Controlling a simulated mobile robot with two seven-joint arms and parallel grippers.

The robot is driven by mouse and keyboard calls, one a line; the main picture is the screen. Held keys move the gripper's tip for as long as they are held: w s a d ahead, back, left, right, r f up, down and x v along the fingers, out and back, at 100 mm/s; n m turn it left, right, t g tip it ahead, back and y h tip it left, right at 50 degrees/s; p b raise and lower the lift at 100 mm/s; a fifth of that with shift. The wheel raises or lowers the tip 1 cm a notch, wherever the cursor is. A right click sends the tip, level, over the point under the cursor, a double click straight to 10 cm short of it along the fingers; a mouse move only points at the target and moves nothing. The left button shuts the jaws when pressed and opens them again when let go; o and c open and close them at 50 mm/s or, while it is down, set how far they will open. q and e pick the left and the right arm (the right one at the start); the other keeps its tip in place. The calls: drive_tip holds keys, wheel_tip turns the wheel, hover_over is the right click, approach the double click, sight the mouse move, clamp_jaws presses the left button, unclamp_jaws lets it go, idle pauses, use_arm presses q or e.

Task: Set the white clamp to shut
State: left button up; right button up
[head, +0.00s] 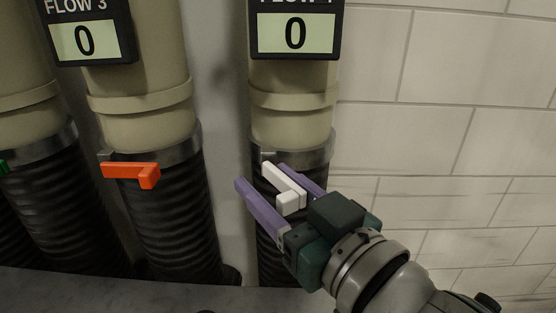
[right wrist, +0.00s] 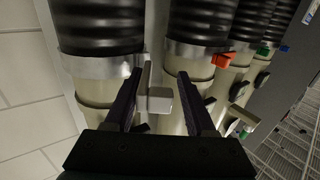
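The white clamp (head: 285,188) is a lever on the metal band of the rightmost pipe in the head view, angled down and outward. My right gripper (head: 268,182) is open, its two purple fingers on either side of the white clamp. In the right wrist view the white clamp (right wrist: 158,98) lies between the fingers of the right gripper (right wrist: 157,76), nearer the left finger. Whether a finger touches it I cannot tell. My left gripper is not in view.
An orange clamp (head: 131,173) sits on the neighbouring pipe to the left, with a green clamp (head: 4,168) at the far left edge. Displays reading 0 (head: 294,34) hang above. A tiled wall (head: 450,140) is on the right, and a grey ledge (head: 90,292) runs below.

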clamp_jaws()
drive_tip(key=shift+s, duration=0.1)
drive_tip(key=shift+a+r, duration=0.1)
idle(1.0)
